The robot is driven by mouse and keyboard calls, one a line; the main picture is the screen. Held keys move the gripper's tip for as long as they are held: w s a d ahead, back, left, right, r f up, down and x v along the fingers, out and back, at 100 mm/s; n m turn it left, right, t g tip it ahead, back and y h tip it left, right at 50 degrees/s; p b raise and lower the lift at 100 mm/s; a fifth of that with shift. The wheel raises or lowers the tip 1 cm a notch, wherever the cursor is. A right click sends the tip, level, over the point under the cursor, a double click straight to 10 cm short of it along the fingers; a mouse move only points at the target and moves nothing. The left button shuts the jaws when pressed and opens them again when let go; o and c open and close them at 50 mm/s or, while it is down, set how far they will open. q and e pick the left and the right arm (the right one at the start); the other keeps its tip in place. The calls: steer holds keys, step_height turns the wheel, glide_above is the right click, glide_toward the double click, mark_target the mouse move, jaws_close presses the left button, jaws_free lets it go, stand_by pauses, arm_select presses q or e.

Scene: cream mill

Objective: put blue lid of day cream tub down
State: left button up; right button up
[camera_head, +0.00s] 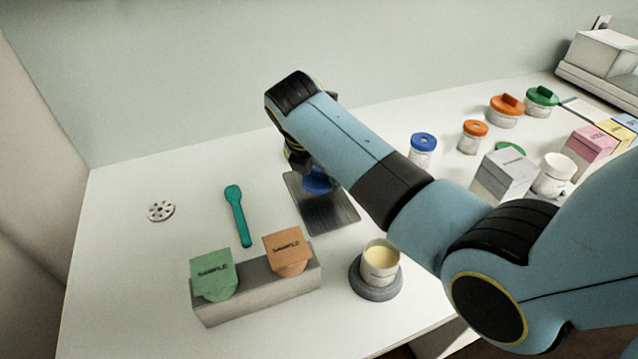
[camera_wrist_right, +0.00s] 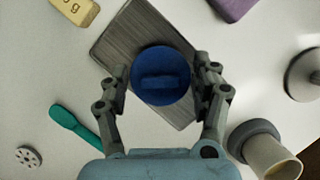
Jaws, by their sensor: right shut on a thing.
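The blue lid (camera_wrist_right: 162,88) is a round disc with a raised bar grip on top. My right gripper (camera_wrist_right: 164,92) is shut on it, with one finger on each side of its rim. In the head view the lid (camera_head: 317,181) shows partly behind my right arm, over the dark metal tray (camera_head: 325,212). I cannot tell whether the lid touches the tray. An open tub of pale cream (camera_head: 380,261) stands on a round grey base (camera_head: 375,286) to the right of the tray. My left gripper is not in view.
A teal spatula (camera_head: 238,215) and a holed disc (camera_head: 161,211) lie left of the tray. A grey block (camera_head: 256,291) with green and orange sample pouches stands in front. Lidded jars (camera_head: 423,148), boxes (camera_head: 502,175) and a white cup (camera_head: 553,175) crowd the right. The table's left part is mostly free.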

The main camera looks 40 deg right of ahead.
mark_target(319, 196)
step_height(319, 196, down, 4)
steer(key=shift+r, duration=0.2)
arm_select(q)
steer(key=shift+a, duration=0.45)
arm_select(e)
steer(key=shift+s+f, duration=0.15)
steer(key=shift+f, duration=0.05)
steer(key=shift+s+f, duration=0.15)
steer(key=shift+f, duration=0.1)
steer(key=o, duration=0.5)
steer(key=shift+a, duration=0.1)
steer(key=shift+o, duration=1.4)
steer(key=shift+f, duration=0.25)
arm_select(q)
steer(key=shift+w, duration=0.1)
arm_select(e)
steer(key=shift+r, duration=0.1)
